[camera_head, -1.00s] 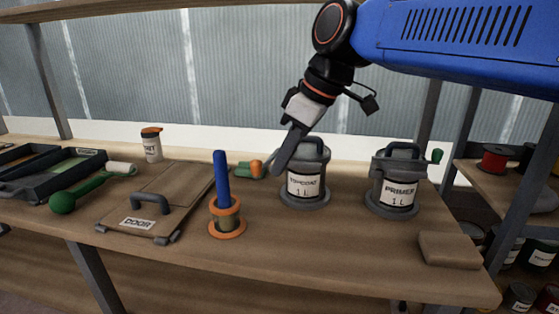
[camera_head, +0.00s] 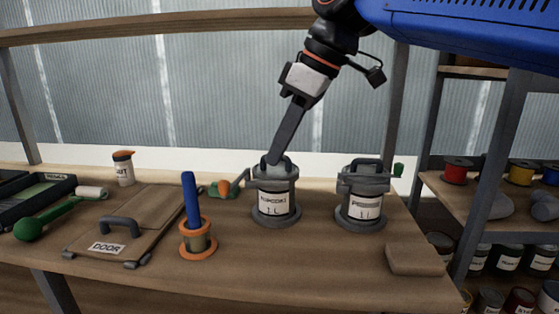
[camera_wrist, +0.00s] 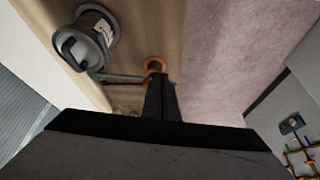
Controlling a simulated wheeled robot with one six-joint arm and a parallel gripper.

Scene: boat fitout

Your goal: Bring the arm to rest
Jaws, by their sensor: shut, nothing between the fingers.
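My gripper (camera_head: 273,160) points down over the workbench (camera_head: 320,262), and in the head view its tip overlaps the lid of the topcoat can (camera_head: 275,206). In the wrist view the fingers (camera_wrist: 161,98) are together with nothing between them. The topcoat can, grey with a white label, stands upright; I cannot tell from the head view whether the tip touches its lid. A grey can with a handle also shows at upper left in the wrist view (camera_wrist: 87,42), apart from the fingers.
The primer can (camera_head: 363,208) and a brown block (camera_head: 416,260) are to the right. A blue-handled tool stands in an orange-rimmed holder (camera_head: 198,252), beside the door panel (camera_head: 155,215). A shelf with spools (camera_head: 457,174) is at far right.

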